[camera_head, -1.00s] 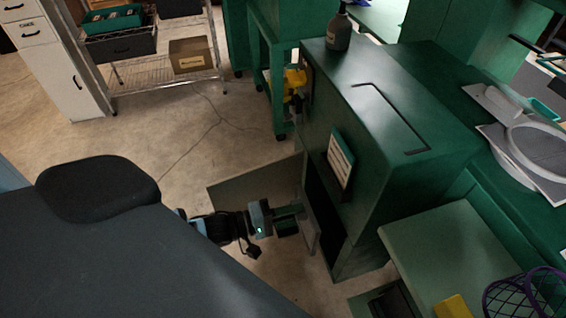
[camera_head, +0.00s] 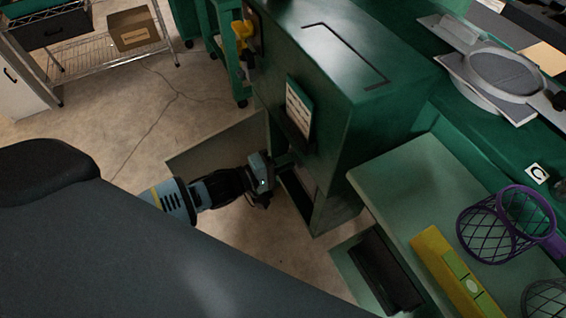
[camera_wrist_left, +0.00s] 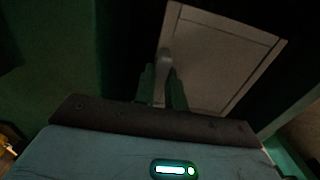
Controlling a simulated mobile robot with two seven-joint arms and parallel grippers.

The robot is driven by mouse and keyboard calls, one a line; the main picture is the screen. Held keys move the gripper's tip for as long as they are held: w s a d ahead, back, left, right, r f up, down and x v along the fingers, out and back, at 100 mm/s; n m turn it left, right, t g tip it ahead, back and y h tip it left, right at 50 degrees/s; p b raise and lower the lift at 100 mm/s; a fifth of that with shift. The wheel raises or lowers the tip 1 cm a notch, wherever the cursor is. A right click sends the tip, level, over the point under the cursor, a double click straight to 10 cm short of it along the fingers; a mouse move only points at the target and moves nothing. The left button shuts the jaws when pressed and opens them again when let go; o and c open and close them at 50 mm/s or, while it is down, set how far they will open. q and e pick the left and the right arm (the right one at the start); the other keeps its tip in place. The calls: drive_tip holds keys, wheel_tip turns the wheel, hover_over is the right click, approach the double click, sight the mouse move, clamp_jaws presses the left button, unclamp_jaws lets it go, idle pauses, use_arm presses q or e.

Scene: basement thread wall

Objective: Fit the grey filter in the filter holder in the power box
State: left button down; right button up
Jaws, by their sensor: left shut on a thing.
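The power box is a tall green cabinet (camera_head: 355,95) with an open front; its dark opening (camera_head: 296,192) shows low on the left side. My left gripper (camera_head: 286,160) reaches into this opening, its fingertips mostly hidden by the box. In the left wrist view the fingers (camera_wrist_left: 163,88) are shut on the small upright handle of the grey filter (camera_wrist_left: 220,62), a flat framed panel. The panel sits tilted in that view with dark space around it. The filter holder cannot be made out in the dark. My right gripper is not in view.
A open door panel (camera_head: 215,150) stands left of the opening. A green bench (camera_head: 400,170) on the right carries a yellow level (camera_head: 450,270) and a purple basket (camera_head: 500,225). Floor between is clear.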

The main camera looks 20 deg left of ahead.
use_arm(q)
drive_tip(key=shift+x, duration=0.8)
drive_tip(key=shift+d+f+b, duration=0.1)
drive_tip(key=shift+f+b, duration=1.2)
drive_tip(key=shift+f, duration=0.1)
drive_tip(key=shift+f, duration=0.2)
drive_tip(key=shift+f, duration=0.1)
drive_tip(key=c, duration=1.4)
unclamp_jaws()
drive_tip(key=shift+o, duration=0.2)
